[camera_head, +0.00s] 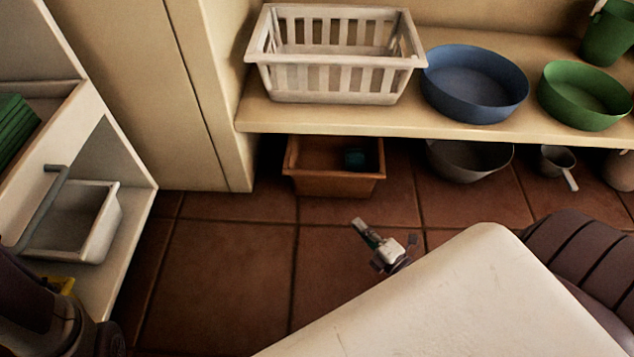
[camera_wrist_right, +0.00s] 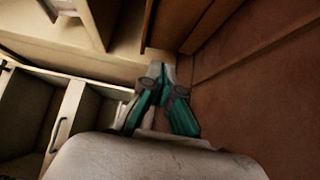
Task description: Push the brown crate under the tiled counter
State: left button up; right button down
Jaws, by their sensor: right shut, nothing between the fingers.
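The brown crate (camera_head: 333,187) stands upright on the floor below the front edge of the cream shelf board (camera_head: 400,124). No tiled top of the counter shows. My right gripper (camera_head: 357,223) is low over the floor, in front of the crate and a little right of its middle, apart from it. It is shut and empty; its fingers also show in the right wrist view (camera_wrist_right: 160,85). My left gripper is out of view.
A white slatted basket (camera_head: 335,55), a blue basin (camera_head: 474,83) and a green basin (camera_head: 585,96) stand on the board. A grey bowl (camera_head: 469,160) and a small pot (camera_head: 557,164) stand beneath, right of the crate. A cabinet with a white tub (camera_head: 82,222) is left. Floor tiles (camera_head: 230,265) in front are clear.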

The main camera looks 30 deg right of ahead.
jog(key=w, duration=0.1)
jog(key=b, duration=0.6)
send_near(326, 178)
jog(key=w+a+f, duration=0.1)
jog(key=w+a, duration=0.1)
jog(key=a, duration=0.1)
jog(key=w+b, duration=0.1)
jog(key=w+d+b, duration=0.1)
jog(key=w+b, duration=0.1)
jog(key=shift+w+d, duration=0.1)
jog(key=shift+d, duration=0.05)
jog(key=shift+w+d+r+b, duration=0.2)
jog(key=shift+w+d+b, duration=0.15)
jog(key=shift+w, duration=0.15)
